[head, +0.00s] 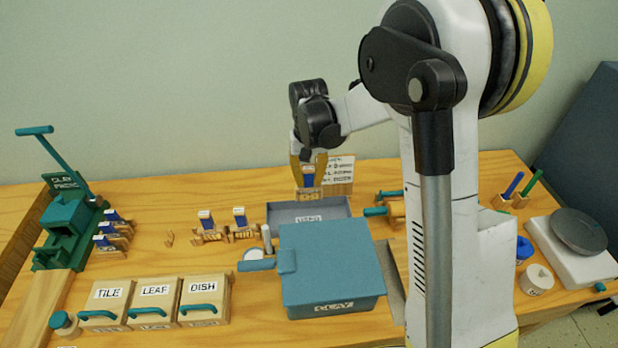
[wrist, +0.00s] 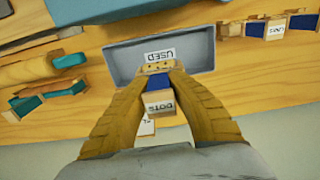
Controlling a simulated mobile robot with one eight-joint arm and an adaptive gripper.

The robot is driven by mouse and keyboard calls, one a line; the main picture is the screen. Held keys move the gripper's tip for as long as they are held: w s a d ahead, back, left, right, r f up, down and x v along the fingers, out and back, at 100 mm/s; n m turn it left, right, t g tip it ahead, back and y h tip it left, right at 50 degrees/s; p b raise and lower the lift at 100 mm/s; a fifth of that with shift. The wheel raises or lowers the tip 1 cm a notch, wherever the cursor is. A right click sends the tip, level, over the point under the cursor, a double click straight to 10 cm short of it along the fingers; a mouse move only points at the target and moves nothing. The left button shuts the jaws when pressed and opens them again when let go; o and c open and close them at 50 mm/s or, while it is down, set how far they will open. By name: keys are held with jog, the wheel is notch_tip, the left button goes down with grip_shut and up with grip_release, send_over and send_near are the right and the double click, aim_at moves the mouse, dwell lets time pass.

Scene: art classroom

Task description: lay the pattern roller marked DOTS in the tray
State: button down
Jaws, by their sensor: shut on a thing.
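My gripper (head: 308,168) is shut on a pattern roller (head: 308,192) with a blue handle and a pale label block. In the wrist view my gripper (wrist: 158,82) pinches the roller (wrist: 159,102), whose label reads DOTS, upside down in the picture. The grey tray (head: 336,208), marked USED, stands on the table behind the clay box. In the wrist view the tray (wrist: 200,65) lies beyond the fingertips, and the roller overlaps its near edge. The roller looks raised; I cannot tell its exact height above the tray.
The teal-lidded CLAY box (head: 325,250) stands just in front of the tray. Two other blue-handled rollers (head: 208,222) (head: 240,218) stand to its left. A printed card (head: 341,168) is behind the tray. Teal-handled wooden tools (head: 388,210) lie to its right.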

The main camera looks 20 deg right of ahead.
jog(key=shift+f+b, duration=3.25)
jog(key=shift+f, duration=1.5)
jog(key=c, duration=0.8)
grip_release()
jog(key=shift+c, duration=0.2)
jog(key=shift+r, duration=0.1)
notch_tip(320, 180, up, 10)
jog(key=p, duration=0.7)
